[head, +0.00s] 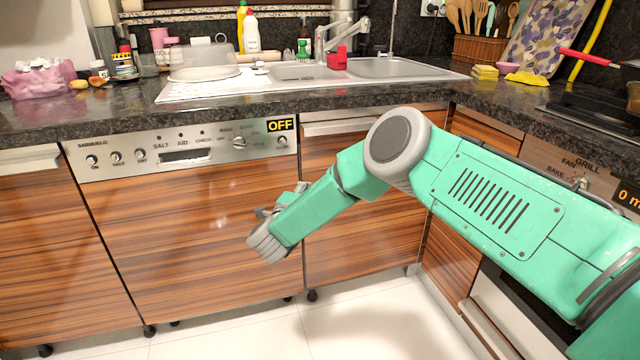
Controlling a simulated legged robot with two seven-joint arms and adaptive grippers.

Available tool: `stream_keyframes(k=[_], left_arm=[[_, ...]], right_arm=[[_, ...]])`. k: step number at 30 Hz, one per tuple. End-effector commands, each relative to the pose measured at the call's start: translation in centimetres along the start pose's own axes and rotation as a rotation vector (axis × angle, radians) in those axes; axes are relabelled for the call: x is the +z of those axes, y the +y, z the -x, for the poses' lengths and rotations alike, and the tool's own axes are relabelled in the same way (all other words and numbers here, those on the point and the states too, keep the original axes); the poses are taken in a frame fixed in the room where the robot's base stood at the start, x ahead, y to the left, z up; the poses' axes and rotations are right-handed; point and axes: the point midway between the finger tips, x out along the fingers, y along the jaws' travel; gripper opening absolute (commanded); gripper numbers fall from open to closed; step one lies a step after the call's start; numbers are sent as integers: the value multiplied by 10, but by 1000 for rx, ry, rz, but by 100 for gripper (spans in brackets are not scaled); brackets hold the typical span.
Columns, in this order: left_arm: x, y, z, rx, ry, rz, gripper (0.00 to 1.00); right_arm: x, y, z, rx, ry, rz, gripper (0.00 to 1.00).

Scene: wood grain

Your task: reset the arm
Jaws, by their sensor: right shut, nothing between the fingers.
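My right arm comes in from the right in the head view, in green and grey. My right gripper (268,240) is at its end, in front of the wood-grain dishwasher door (190,235). The fingers are shut with nothing between them, and they point down and to the left. I cannot tell whether the gripper touches the door. My left gripper is not in view.
The dark countertop (60,112) holds a sink (390,68), a pink bag (38,82), bottles and a utensil basket (482,48). An oven (505,300) stands at the right. The white floor (240,335) below is clear.

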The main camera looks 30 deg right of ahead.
Motion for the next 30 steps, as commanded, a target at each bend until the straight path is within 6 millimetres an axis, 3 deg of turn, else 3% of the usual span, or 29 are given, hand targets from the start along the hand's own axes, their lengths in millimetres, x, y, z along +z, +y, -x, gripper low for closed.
stream_keyframes(k=[3,14,17,20,23,26,30], left_arm=[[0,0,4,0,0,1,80],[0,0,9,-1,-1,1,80],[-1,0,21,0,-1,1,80],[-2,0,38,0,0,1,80],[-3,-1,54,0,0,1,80],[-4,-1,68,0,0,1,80],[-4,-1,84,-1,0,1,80]], right_arm=[[12,-1,13,-1,-2,2,0],[20,6,27,17,-58,55,0],[31,25,57,59,-217,215,0],[32,59,112,121,-472,490,0],[5,97,172,187,-735,791,0],[-42,126,226,252,-965,1057,0],[-129,145,288,350,-1249,1369,0]])
